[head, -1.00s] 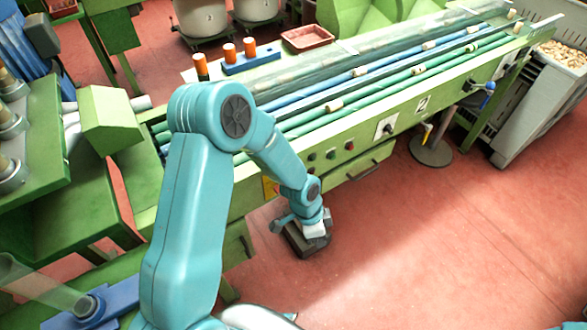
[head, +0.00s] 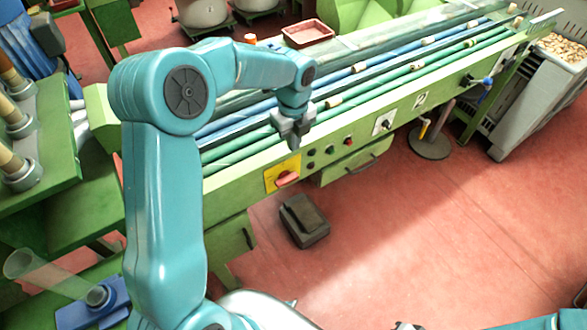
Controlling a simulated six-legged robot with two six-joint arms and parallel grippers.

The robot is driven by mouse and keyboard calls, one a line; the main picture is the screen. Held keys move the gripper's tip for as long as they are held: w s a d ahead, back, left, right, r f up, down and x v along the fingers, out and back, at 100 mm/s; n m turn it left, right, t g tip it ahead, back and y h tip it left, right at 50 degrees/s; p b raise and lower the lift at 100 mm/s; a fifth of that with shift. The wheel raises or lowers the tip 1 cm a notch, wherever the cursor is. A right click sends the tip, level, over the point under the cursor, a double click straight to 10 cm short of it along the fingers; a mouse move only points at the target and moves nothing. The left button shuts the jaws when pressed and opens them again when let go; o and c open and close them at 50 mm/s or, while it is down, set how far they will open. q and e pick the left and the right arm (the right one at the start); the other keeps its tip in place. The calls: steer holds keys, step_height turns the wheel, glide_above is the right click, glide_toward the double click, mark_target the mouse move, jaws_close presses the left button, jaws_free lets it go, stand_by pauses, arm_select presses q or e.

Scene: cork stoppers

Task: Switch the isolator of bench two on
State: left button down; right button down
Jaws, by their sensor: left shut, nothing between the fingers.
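The isolator is a red handle (head: 287,179) on a yellow plate (head: 270,182), low on the near green front of the bench (head: 345,141). The handle lies roughly level, slightly tilted, its right end higher. A small plate with a 2 (head: 421,100) is on the same front. My left gripper (head: 294,146) is shut and empty, pointing down just above the isolator in the picture, near the bench's front edge. It appears apart from the handle. My right gripper is not in view; only part of a teal arm shows at the bottom right.
Small buttons (head: 330,150) and a black rotary switch (head: 383,124) sit right of the isolator, above a drawer handle (head: 360,164). A dark pedal box (head: 304,221) stands on the floor below. Corks lie along the bench's rails.

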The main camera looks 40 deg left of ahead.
mark_target(296, 175)
arm_select(q)
step_height(296, 175, down, 12)
steer(key=shift+f+p, duration=0.2)
steer(key=shift+p, duration=0.3)
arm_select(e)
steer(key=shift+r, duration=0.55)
